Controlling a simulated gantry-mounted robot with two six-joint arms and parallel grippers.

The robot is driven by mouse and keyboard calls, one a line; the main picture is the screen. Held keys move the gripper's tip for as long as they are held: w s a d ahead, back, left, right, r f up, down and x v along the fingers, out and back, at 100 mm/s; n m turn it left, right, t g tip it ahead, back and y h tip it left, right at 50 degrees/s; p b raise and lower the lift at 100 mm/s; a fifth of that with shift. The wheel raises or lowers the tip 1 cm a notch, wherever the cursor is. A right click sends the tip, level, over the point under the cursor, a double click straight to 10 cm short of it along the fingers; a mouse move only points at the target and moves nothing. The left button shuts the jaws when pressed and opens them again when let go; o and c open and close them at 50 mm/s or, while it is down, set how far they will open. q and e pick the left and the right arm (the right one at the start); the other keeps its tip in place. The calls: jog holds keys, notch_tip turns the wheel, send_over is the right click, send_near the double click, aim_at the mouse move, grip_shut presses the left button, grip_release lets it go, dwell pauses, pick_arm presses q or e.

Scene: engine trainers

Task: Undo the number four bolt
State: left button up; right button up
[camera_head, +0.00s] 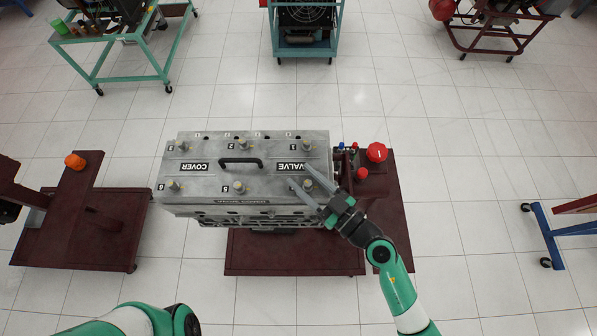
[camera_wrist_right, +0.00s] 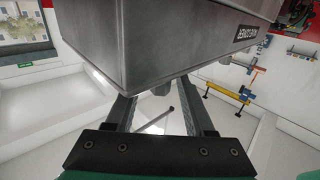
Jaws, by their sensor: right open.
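The grey valve cover (camera_head: 205,195) lies on the engine, its lettering upside down to me. Several bolts stand along its two long edges. The bolt at the near right corner (camera_head: 308,184) fits the number four position, but its digit is too small to read surely. My right gripper (camera_head: 298,173) is open over that corner, its fingers on either side of this bolt in the head view; I cannot tell whether they touch it. The wrist view shows the open fingers (camera_wrist_right: 160,105) with nothing clearly held, and the cover's grey side (camera_wrist_right: 165,45) close above. My left gripper is out of view.
A black handle (camera_head: 240,161) rises from the cover's middle. A red knob (camera_head: 376,152) and small fittings stand right of it. The dark red stand (camera_head: 290,262) is bare in front. A second stand (camera_head: 110,235) with an orange knob (camera_head: 75,161) is at left.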

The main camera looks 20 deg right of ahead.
jog(key=shift+x, duration=1)
grip_shut()
